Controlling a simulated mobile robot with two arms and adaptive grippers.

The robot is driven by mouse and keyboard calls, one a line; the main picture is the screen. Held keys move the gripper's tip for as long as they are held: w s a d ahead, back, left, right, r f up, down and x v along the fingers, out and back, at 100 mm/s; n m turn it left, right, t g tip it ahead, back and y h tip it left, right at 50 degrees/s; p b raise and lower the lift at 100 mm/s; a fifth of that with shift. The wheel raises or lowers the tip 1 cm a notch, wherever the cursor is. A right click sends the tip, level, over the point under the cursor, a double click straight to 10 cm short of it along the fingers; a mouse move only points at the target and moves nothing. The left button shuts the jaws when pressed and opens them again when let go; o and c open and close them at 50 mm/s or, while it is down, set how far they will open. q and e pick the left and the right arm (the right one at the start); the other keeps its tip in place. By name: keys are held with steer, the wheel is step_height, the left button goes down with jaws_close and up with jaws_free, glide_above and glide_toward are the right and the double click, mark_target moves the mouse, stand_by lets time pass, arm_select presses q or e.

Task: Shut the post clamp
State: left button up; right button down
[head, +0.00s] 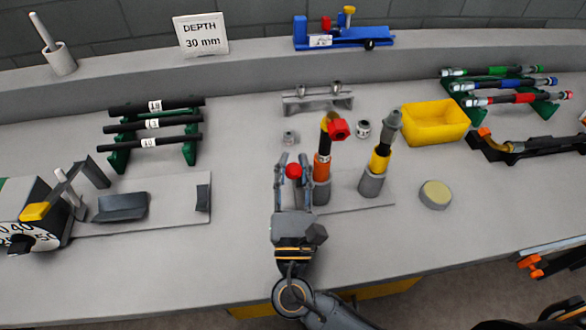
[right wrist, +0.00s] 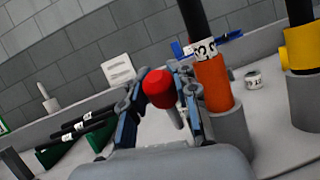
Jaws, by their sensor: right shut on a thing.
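A grey post holder (head: 322,193) stands on a flat plate near the middle of the bench, with an orange sleeve (head: 321,168) and a black hose rising from it. The hose top carries a yellow and red end fitting (head: 337,129). A red ball knob (head: 293,171) on a grey stem is just left of this post. My right gripper (head: 293,165) has its fingers on both sides of the knob and is shut on it. The right wrist view shows the knob (right wrist: 160,88) between the fingers, left of the orange sleeve (right wrist: 212,85). My left gripper is not in view.
A second post (head: 372,184) with a yellow sleeve stands close on the right. Behind are small metal fittings (head: 363,128) and a yellow bin (head: 436,122). A hose rack (head: 118,156) and a dial machine (head: 35,222) are on the left. The front bench is mostly clear.

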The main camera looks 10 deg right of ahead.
steer(key=c, duration=1.3)
jaws_free()
steer(key=shift+s, duration=0.1)
steer(key=v, duration=1.2)
